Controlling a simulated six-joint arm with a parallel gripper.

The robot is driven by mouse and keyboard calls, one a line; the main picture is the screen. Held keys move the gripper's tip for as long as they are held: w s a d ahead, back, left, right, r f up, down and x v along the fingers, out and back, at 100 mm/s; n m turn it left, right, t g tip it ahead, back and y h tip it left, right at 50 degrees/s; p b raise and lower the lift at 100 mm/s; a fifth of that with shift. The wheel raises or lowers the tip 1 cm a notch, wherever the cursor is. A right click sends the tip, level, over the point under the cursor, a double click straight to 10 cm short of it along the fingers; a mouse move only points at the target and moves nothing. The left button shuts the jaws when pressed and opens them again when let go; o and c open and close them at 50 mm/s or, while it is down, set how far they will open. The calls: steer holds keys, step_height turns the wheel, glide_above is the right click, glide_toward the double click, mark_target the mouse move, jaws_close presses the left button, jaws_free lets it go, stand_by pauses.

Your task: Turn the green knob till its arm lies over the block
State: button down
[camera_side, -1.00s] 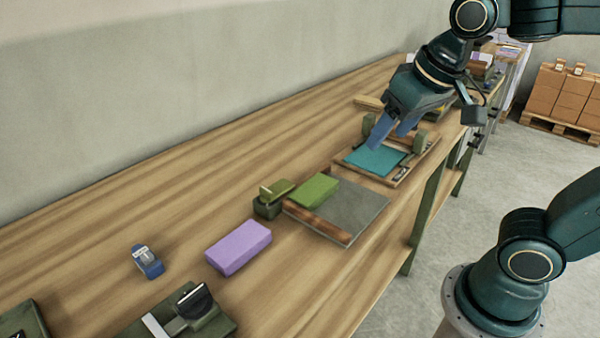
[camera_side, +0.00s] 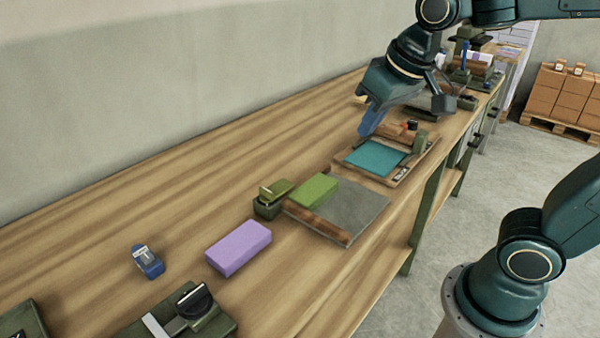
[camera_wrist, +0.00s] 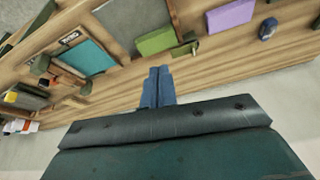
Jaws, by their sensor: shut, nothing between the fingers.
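A small dark green piece with an olive top (camera_side: 268,204), which looks like the green knob with its arm, stands at the left edge of a grey plate. A green block (camera_side: 315,189) lies on that plate beside it. The olive top does not lie over the block. In the wrist view the green block (camera_wrist: 156,40) and the dark green piece (camera_wrist: 184,49) show above the fingers. My gripper (camera_side: 367,132) is shut and empty, in the air by the far left corner of a teal-topped tray. Its blue fingers are together in the wrist view (camera_wrist: 158,72).
The grey plate (camera_side: 355,208) has a brown strip on its front edge. Beyond it is the wooden tray with a teal sheet (camera_side: 375,160). A purple block (camera_side: 238,248), a blue item (camera_side: 148,262) and a dark green device (camera_side: 195,308) lie nearer. The bench along the wall is clear.

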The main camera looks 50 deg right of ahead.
steer(key=w+a+f, duration=0.1)
steer(key=w+f, duration=0.2)
steer(key=w, duration=1)
steer(key=n+g, duration=0.1)
glide_above(277, 187)
steer(key=w+d, duration=0.2)
steer(key=w, duration=0.1)
step_height(277, 187, down, 7)
steer(key=shift+w+a, duration=0.15)
steer(key=shift+s+x, duration=0.15)
steer(key=shift+x, duration=2.25)
steer(key=shift+s+x, duration=0.15)
steer(key=shift+x, duration=2.25)
steer(key=shift+s+a+f, duration=0.1)
steer(key=shift+s+a, duration=0.05)
steer(key=shift+s, duration=1.5)
